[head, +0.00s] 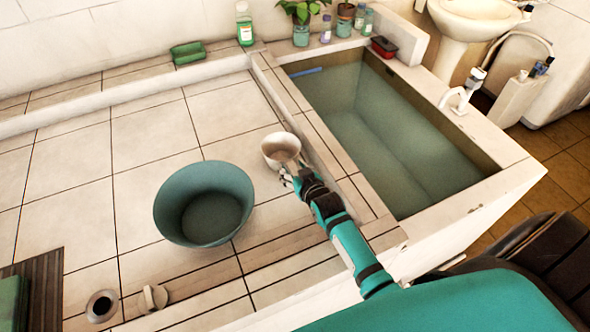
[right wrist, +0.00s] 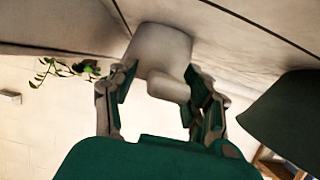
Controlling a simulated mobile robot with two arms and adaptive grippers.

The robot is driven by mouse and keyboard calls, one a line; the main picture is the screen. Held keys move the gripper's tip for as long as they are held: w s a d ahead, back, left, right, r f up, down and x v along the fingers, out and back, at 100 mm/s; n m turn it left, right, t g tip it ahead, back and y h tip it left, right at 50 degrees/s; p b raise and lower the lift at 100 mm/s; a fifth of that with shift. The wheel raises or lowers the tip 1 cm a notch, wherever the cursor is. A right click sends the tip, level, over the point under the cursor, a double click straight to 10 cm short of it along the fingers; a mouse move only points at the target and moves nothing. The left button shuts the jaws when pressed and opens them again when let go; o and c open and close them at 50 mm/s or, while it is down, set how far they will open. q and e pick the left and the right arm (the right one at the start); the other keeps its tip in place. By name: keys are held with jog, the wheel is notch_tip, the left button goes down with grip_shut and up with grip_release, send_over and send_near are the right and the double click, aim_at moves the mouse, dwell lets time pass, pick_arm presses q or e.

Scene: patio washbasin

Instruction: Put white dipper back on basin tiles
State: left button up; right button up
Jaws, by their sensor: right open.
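The white dipper (head: 281,148) is on the tiled basin floor, just right of the green bowl and beside the raised tiled ledge. My right gripper (head: 288,178) is at its near side. In the right wrist view the dipper (right wrist: 162,52) sits between the two spread fingers of my right gripper (right wrist: 160,95), with its handle part pointing between them. The fingers are open; whether either one touches the dipper I cannot tell. The basin tiles (head: 150,135) show clear around the dipper. My left gripper is not in view.
A green bowl (head: 203,203) stands left of the gripper. A water tank (head: 385,150) lies right, behind the ledge. Bottles and potted plants (head: 300,14) line the back. A drain fitting (head: 102,305) is at the front left. The left tiles are free.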

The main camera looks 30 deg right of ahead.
jog(key=v, duration=1.2)
jog(key=shift+r, duration=0.1)
